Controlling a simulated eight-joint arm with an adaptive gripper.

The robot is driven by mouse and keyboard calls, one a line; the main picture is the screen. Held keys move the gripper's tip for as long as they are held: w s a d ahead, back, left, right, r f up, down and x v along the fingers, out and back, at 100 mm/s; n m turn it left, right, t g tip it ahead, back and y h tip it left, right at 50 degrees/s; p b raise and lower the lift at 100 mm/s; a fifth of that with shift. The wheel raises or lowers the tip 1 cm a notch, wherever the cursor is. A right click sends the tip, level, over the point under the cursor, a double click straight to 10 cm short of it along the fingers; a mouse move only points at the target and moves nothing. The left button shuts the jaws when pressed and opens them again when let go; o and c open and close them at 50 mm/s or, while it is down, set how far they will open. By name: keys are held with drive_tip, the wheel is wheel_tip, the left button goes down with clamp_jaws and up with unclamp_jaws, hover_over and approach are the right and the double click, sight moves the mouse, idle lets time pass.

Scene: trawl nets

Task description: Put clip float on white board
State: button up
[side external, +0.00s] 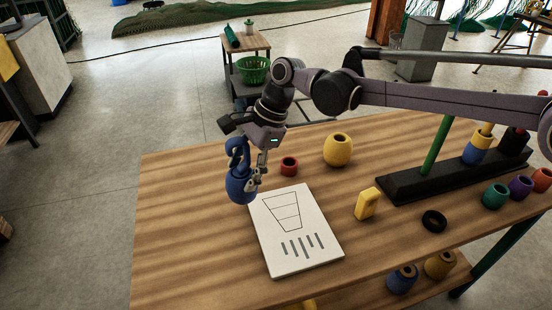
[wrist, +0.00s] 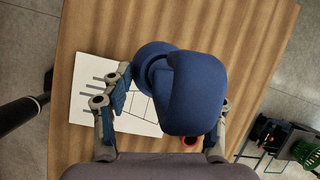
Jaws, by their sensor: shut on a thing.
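The blue clip float (side external: 241,187) has a rounded body with a blue loop on top. My gripper (side external: 259,165) is shut on it and holds it raised near the board's far left corner. In the wrist view the float (wrist: 195,95) fills the space between the fingers of my gripper (wrist: 165,108) and hides part of what lies below. The white board (side external: 318,255) lies flat on the table, with a tapered black outline and several short bars drawn on it. The board also shows in the wrist view (wrist: 90,72), partly covered by the float and a finger.
On the wooden table (side external: 190,240), a small red ring-like piece (side external: 289,167) and a yellow float (side external: 338,150) stand behind the board. A yellow block (side external: 367,204) and a black ring (side external: 434,221) lie to its right. A black peg rack (side external: 420,181) stands farther right.

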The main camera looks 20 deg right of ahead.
drive_tip(key=s+d+r+m, duration=0.1)
drive_tip(key=s+d, duration=0.1)
drive_tip(key=d, duration=0.9)
drive_tip(key=s+d+r+m, duration=0.1)
drive_tip(key=s+d, duration=0.1)
drive_tip(key=d, duration=0.9)
drive_tip(key=shift+t, duration=0.3)
drive_tip(key=shift+a+f, duration=5.6)
drive_tip(key=shift+f, duration=0.05)
drive_tip(key=shift+f, duration=0.15)
drive_tip(key=o, duration=1.2)
